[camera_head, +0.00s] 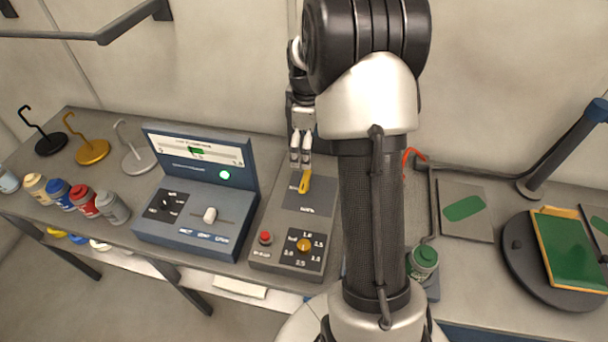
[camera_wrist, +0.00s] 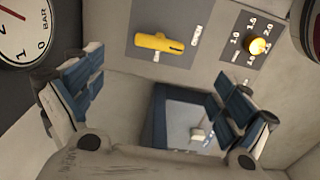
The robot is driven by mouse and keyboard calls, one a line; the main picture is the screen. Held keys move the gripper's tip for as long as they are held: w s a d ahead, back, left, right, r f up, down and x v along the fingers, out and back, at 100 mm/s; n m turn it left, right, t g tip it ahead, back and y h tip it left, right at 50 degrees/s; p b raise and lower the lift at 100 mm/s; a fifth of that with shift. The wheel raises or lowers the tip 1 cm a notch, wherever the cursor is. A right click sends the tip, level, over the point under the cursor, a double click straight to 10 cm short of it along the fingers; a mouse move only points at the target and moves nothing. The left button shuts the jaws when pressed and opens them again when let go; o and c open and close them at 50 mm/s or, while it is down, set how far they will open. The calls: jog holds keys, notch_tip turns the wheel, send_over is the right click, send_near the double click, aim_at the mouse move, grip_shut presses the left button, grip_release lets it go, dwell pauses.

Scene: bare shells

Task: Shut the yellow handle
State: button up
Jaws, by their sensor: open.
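The yellow handle (camera_head: 304,183) sits on a dark plate on the grey control box, just below my gripper in the head view. In the wrist view, the yellow handle (camera_wrist: 158,43) lies crosswise on its plate, near the top of the picture. My gripper (camera_head: 301,163) points down over the far part of the box. In the wrist view, my gripper (camera_wrist: 158,78) has its fingers spread wide with nothing between them. The handle appears beyond the fingertips, and I cannot tell the exact gap.
The same box carries a yellow knob (camera_head: 304,245) and a red button (camera_head: 265,238). A blue console (camera_head: 192,220) stands close on the left. A gauge (camera_wrist: 25,32) shows in the wrist view. My arm hides part of the bench right of the box.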

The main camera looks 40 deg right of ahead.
aim_at(305, 179)
notch_tip(305, 179, down, 12)
jog(key=shift+w+f+b, duration=0.1)
jog(key=shift+b, duration=0.95)
jog(key=c, duration=1.1)
